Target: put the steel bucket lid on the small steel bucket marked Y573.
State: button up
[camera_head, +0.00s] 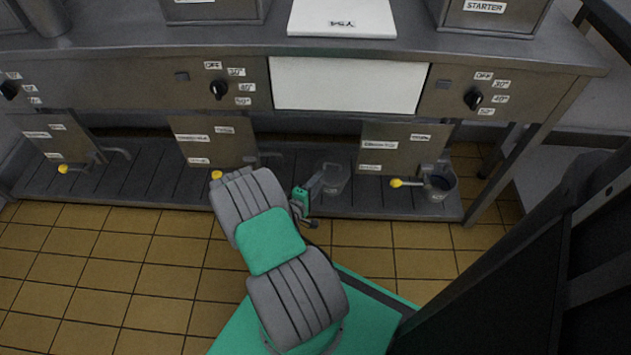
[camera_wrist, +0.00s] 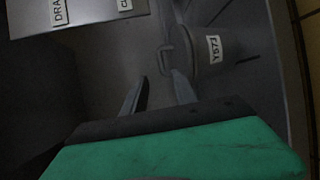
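The small steel bucket marked Y573 (camera_wrist: 212,52) is close ahead in the wrist view, with its white label facing the camera. A loop-shaped handle (camera_wrist: 166,58) shows at its near left side. My gripper (camera_wrist: 160,80) points at this handle with its two fingers apart and no object clearly clamped between them. In the head view my gripper (camera_head: 314,186) is low at the front of the bottom shelf, beside a small bucket (camera_head: 335,180) that seems to be the same one. I cannot make out the steel bucket lid as a separate thing.
Another bucket (camera_head: 439,186) stands at the right end of the slatted bottom shelf (camera_head: 380,205), near a yellow-handled valve (camera_head: 397,183). Steel panels (camera_head: 393,147) hang above the shelf. A white board marked Y54 (camera_head: 342,15) lies on the counter. Tiled floor at left is clear.

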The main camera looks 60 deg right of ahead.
jog(key=w+a+r+m+g+y, duration=0.1)
jog(key=w+a+r+m+y, duration=0.25)
jog(key=w+r, duration=0.55)
jog(key=w+a+r+m+t+y, duration=0.2)
jog(key=w+a+r+m+y, duration=0.15)
jog(key=w+a+r, duration=0.75)
jog(key=s+a+r+n+t+y, duration=0.1)
jog(key=s+a+r+y, duration=0.3)
jog(key=a, duration=0.6)
jog(key=s+a+r+n+y, duration=0.1)
jog(key=a+r+n+y, duration=0.1)
jog(key=a+r, duration=0.6)
jog(key=s+a+r+n+y, duration=0.3)
jog(key=s+a, duration=0.8)
jog(key=a, duration=0.3)
jog(key=d+r+p, duration=0.2)
jog(key=r+p, duration=1.1)
jog(key=r, duration=0.1)
jog(key=d+r+p, duration=0.3)
jog(key=r+p, duration=1.1)
jog(key=w+a+r+t+p, duration=0.1)
jog(key=a+r+p, duration=0.3)
jog(key=r+p, duration=0.2)
notch_tip(320, 180, up, 2)
jog(key=shift+w+r, duration=0.15)
jog(key=shift+w, duration=0.1)
